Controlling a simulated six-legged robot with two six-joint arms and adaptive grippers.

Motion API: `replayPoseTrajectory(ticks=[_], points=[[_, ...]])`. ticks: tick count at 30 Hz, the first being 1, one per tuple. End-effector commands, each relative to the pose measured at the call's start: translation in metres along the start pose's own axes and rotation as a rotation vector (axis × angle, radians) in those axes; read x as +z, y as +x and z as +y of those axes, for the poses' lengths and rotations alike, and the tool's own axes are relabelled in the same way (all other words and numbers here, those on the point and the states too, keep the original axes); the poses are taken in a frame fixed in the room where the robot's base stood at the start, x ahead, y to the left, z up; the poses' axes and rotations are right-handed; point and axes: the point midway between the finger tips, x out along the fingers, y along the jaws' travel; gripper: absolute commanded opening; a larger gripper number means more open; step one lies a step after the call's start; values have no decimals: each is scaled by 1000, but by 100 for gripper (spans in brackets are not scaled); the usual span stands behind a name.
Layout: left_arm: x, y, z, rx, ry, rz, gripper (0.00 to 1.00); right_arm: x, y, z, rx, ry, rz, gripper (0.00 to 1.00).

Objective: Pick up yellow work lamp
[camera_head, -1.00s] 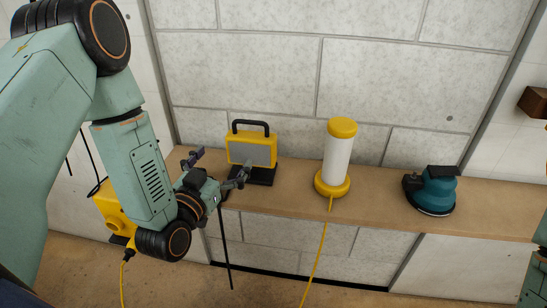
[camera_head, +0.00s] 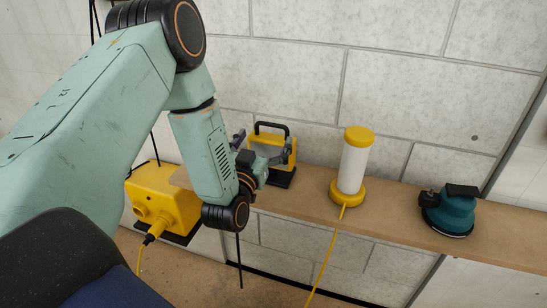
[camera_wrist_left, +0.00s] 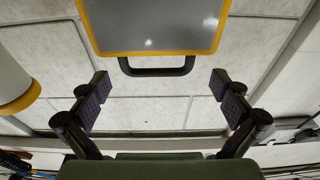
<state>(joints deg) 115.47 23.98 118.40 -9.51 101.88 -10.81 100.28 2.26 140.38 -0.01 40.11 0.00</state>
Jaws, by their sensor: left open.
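The yellow work lamp (camera_head: 291,152) is a boxy panel lamp with a black handle on top and a black base, standing upright on the wooden shelf. My left gripper (camera_head: 262,149) is in front of it and hides part of its face. In the left wrist view the lamp (camera_wrist_left: 152,26) appears upside down at the top, with its grey panel, yellow frame and black handle. The open fingers of my left gripper (camera_wrist_left: 159,82) are spread wide on either side of the handle's line, with nothing between their pads. My right gripper is not in view.
A white cylinder lamp with yellow ends (camera_head: 353,165) stands to the right on the shelf (camera_head: 300,200). A teal sander (camera_head: 451,211) sits farther right. A yellow box (camera_head: 163,199) with a cable is at left, below my arm. A block wall is close behind.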

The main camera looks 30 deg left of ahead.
Motion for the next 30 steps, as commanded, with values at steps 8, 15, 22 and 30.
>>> replayPoseTrajectory(ticks=[8,15,22,30], points=[[4,35,3,5,1,1,100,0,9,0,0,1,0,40],[4,38,6,6,0,0,100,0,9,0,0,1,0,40],[4,38,7,7,0,0,85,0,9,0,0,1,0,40],[4,38,6,6,0,-1,62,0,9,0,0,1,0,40]])
